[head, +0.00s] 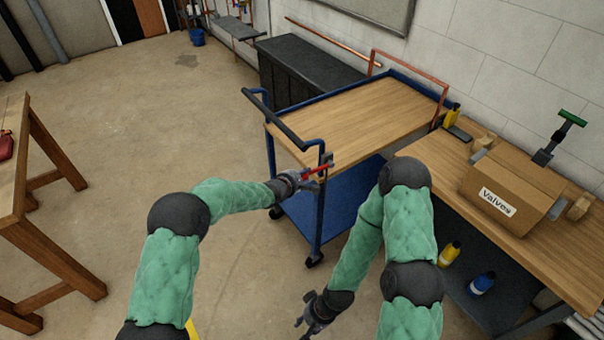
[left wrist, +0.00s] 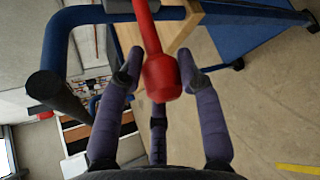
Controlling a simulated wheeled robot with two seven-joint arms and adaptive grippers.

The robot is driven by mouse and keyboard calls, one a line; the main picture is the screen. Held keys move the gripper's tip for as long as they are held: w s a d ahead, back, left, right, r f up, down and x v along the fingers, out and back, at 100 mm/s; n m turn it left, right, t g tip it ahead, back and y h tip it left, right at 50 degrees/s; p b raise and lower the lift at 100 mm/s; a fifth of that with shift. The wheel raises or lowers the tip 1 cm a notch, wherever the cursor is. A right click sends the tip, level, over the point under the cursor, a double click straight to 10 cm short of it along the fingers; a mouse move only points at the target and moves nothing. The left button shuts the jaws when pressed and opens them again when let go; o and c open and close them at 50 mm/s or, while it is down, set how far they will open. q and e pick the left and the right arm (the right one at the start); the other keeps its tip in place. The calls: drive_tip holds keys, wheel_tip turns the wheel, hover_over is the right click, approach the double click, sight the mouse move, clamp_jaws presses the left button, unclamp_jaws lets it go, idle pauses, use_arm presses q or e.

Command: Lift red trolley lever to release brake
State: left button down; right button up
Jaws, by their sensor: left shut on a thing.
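The red trolley lever (head: 319,169) sticks out at the near corner of the blue trolley (head: 322,212), below its black push handle (head: 275,120). My left gripper (head: 306,178) is at that corner, shut on the lever. In the left wrist view the thick red end of the lever (left wrist: 162,78) sits between the fingers, with its shaft running up out of the picture. My right gripper (head: 308,319) hangs low over the floor, away from the trolley; its fingers look apart and empty.
A workbench (head: 545,238) with a cardboard box labelled Valves (head: 512,190) stands at the right, close to my right arm. A wooden table (head: 50,245) is at the left. A dark cabinet (head: 310,68) is behind the trolley. The floor between table and trolley is clear.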

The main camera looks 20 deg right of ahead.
use_arm(q)
drive_tip(key=shift+s+d+r+g+y+b, duration=0.15)
drive_tip(key=shift+d+r+g+y+b, duration=0.2)
drive_tip(key=shift+r+y, duration=0.25)
drive_tip(key=shift+d+r+m+g+y+b, duration=0.1)
drive_tip(key=shift+r+m+g+y+b, duration=0.2)
drive_tip(key=shift+r+y+b, duration=0.15)
drive_tip(key=shift+d+r+y+b, duration=0.1)
drive_tip(key=shift+r+y+b, duration=0.2)
drive_tip(key=shift+b, duration=0.15)
drive_tip(key=shift+d+r+g+y+b, duration=0.2)
drive_tip(key=shift+r+g+y+b, duration=0.15)
drive_tip(key=shift+r+b, duration=0.05)
idle(0.4)
drive_tip(key=c, duration=1)
unclamp_jaws()
drive_tip(key=shift+o, duration=0.5)
drive_tip(key=shift+d+r, duration=0.1)
drive_tip(key=shift+r, duration=0.05)
